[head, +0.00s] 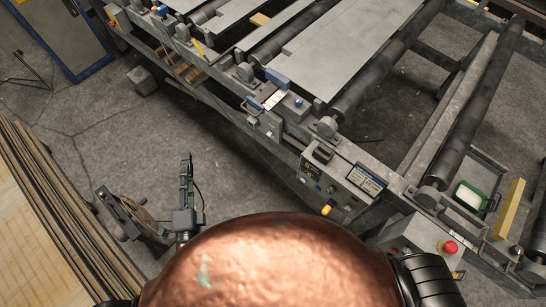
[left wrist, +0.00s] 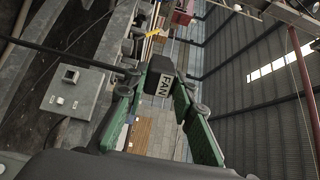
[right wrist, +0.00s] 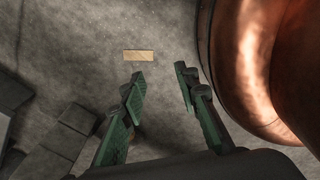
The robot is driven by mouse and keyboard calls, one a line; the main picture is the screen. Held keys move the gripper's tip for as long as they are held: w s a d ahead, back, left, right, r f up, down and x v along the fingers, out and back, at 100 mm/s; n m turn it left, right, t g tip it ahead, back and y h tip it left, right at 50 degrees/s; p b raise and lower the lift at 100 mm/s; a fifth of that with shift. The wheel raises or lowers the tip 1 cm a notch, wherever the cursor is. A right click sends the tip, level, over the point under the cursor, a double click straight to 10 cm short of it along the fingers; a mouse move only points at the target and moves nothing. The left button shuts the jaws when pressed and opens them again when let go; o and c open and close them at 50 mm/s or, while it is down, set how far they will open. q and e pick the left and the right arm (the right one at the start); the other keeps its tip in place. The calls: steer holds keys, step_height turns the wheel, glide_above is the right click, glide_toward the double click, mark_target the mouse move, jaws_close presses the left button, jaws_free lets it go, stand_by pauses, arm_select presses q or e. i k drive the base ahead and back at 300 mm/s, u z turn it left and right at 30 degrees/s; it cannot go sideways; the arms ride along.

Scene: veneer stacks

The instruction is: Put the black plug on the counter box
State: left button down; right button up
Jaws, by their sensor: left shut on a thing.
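A black plug (left wrist: 163,84) with a white label reading "FAN" sits between the green fingertips of my left gripper (left wrist: 164,78) in the left wrist view. In the head view my left gripper (head: 187,170) is over the floor, left of the machine frame and apart from it. The plug is too small to make out there. The counter box seems to be the grey box (head: 337,178) with a dark display on the near side of the machine frame, right of my left gripper. My right gripper (right wrist: 163,84) is open and empty above the concrete floor.
The roller machine (head: 345,100) carries grey sheets. A red button box (head: 445,250) stands at its right end. A veneer stack (head: 30,220) is at the left. A small tan block (right wrist: 138,56) lies on the floor.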

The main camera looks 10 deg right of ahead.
mark_target(336, 166)
steer(key=u, duration=1.05)
steer(key=k, duration=0.7)
steer(key=z, duration=1.5)
